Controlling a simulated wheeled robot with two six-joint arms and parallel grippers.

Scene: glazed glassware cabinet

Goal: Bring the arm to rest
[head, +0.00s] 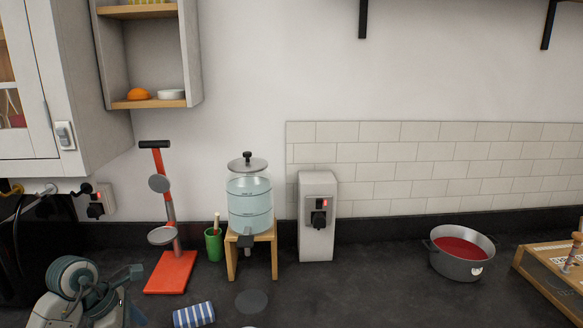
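A grey and teal jointed part, which looks like my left arm (72,284), shows at the lower left edge of the head view, above the dark counter. Its gripper end is small and folded in among the links, and I cannot make out the fingers or anything held. My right arm and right gripper are not in view.
A red stand (171,271) is close right of the arm, with a striped cloth (194,314) in front. A green cup (214,245), water dispenser (249,205), grey socket box (318,240) and pot of red liquid (461,259) follow rightward. A glazed cabinet (90,120) hangs upper left. The counter's middle right is clear.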

